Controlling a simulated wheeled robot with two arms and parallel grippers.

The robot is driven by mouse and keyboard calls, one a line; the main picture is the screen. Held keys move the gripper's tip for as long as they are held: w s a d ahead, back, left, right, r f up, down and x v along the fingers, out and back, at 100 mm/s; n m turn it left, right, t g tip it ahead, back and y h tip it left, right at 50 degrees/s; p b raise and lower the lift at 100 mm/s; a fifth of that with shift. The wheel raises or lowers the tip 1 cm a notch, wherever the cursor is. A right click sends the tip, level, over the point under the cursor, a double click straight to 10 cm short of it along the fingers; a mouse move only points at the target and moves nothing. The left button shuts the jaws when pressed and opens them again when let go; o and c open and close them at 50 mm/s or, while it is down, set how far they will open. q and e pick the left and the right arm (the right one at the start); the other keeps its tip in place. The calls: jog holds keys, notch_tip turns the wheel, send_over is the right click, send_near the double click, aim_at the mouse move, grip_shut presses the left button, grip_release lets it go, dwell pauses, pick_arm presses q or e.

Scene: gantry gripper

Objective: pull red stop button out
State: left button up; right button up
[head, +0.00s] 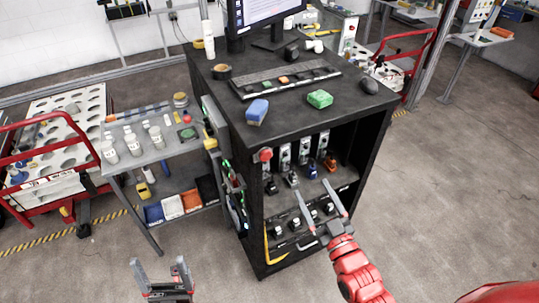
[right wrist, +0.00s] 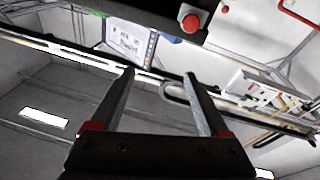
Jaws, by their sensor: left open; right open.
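The red stop button (head: 265,155) is a round red knob at the upper left of the black cabinet's (head: 308,141) open front. In the right wrist view a red button (right wrist: 191,22) shows at the top on a dark panel, beyond the fingertips. My right gripper (head: 311,188) is open and empty in front of the cabinet, right of and below the button in the picture, apart from it. Its two fingers also show in the right wrist view (right wrist: 159,73). My left gripper (head: 158,264) is open and empty at the lower left, over the floor, far from the button.
The cabinet top holds a monitor (head: 262,12), a keyboard (head: 285,80), a blue sponge (head: 257,111) and a green one (head: 320,99). Several small devices fill its shelves. A grey table (head: 150,155) with jars stands to the left. The floor at right (head: 440,190) is clear.

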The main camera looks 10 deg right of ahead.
jog(key=a+f+n+g+y, duration=0.1)
jog(key=a+f+g, duration=0.1)
jog(key=a+f, duration=0.1)
jog(key=b, duration=0.5)
send_near(266, 157)
jog(key=p+x, duration=0.3)
jog(key=x, duration=0.4)
jog(key=shift+r, duration=0.15)
jog(key=shift+w+a, duration=0.1)
jog(key=shift+w, duration=0.4)
grip_shut()
jog(key=shift+f, duration=0.2)
